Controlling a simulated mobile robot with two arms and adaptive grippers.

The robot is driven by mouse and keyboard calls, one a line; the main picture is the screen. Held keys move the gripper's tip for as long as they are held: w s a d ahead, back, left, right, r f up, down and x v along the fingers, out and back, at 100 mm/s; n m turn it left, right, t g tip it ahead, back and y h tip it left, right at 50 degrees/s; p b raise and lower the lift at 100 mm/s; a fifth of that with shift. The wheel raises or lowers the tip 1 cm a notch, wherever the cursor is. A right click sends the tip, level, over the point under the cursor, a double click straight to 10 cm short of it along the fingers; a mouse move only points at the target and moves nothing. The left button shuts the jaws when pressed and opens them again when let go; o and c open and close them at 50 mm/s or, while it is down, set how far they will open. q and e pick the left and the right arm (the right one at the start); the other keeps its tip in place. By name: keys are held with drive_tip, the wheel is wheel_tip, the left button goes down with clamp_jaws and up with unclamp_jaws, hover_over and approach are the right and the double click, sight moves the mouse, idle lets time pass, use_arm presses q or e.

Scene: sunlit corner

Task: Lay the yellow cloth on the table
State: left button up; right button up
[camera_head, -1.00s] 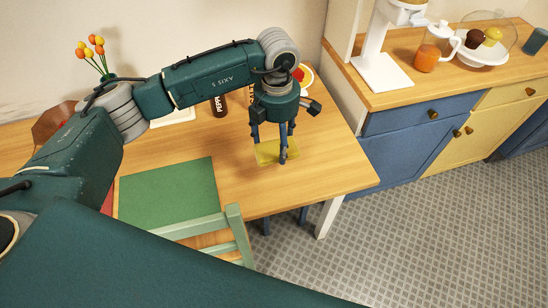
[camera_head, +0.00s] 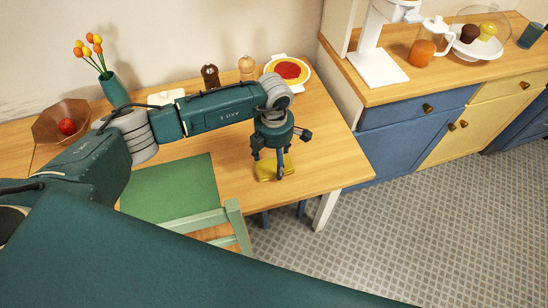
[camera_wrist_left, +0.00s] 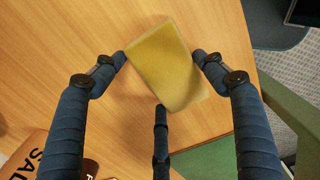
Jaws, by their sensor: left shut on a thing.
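The yellow cloth (camera_head: 268,171) is a small folded rectangle at the front right of the wooden table (camera_head: 318,160). My left gripper (camera_head: 276,168) points down over it with its fingers shut on it. In the left wrist view the cloth (camera_wrist_left: 166,64) lies flat between the dark fingers of my left gripper (camera_wrist_left: 162,75). The cloth is low, close to the tabletop; I cannot tell whether it touches the wood. My right gripper is not in view.
A green mat (camera_head: 173,189) lies left of the cloth, with a pale green chair (camera_head: 233,222) in front. Behind my arm stand a plate of red food (camera_head: 289,72), two mills (camera_head: 247,68), a vase (camera_head: 114,90) and a bowl (camera_head: 53,128). Bare wood surrounds the cloth.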

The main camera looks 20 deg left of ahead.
sight(274, 161)
use_arm(q)
drive_tip(key=shift+f, duration=0.2)
drive_tip(key=o, duration=1)
drive_tip(key=shift+r, duration=0.45)
wheel_tip(274, 161, up, 12)
drive_tip(key=b, duration=0.2)
drive_tip(key=shift+f, duration=0.2)
